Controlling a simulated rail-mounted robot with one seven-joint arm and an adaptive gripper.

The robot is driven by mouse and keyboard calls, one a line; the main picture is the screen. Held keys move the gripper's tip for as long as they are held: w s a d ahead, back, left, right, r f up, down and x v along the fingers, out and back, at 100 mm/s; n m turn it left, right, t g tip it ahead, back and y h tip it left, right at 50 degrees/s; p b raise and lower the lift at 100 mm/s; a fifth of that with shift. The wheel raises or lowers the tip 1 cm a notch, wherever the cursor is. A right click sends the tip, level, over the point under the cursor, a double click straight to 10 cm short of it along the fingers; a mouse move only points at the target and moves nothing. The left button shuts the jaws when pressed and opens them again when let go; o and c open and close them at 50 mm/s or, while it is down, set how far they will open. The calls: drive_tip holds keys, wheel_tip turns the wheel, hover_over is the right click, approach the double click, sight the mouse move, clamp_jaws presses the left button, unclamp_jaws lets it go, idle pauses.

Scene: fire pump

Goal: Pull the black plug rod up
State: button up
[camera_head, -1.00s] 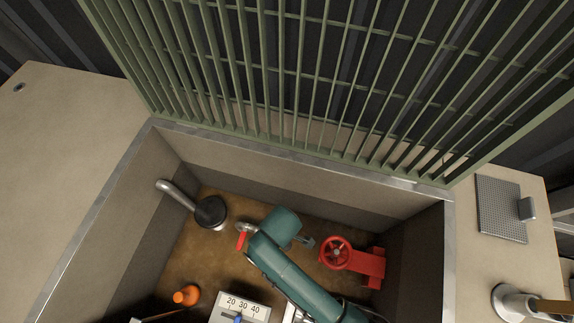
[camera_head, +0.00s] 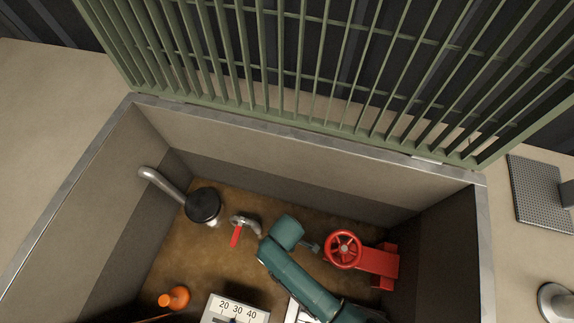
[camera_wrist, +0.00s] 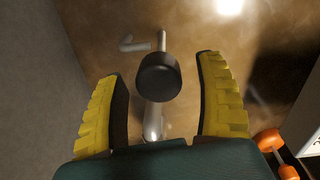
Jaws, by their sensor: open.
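In the wrist view, a round black knob (camera_wrist: 159,76) sits between and beyond the two yellow fingers of my gripper (camera_wrist: 160,80). The gripper is open, with a gap on either side of the knob. A grey metal rod shows below the knob, partly hidden by the gripper's body. In the head view, a black round piece (camera_head: 203,206) with a bent grey pipe stands at the left of the pit. I cannot tell whether it is the same part. My gripper's fingers do not show in the head view.
The pit's metal rim (camera_head: 300,137) and walls surround a brown floor. A red-levered valve (camera_head: 242,230), red handwheel (camera_head: 343,250), teal body (camera_head: 290,270), orange knob (camera_head: 174,298) and white scale (camera_head: 236,309) are inside. A green grate (camera_head: 290,60) stands raised behind.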

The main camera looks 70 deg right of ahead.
drive_tip(key=shift+f, duration=0.35)
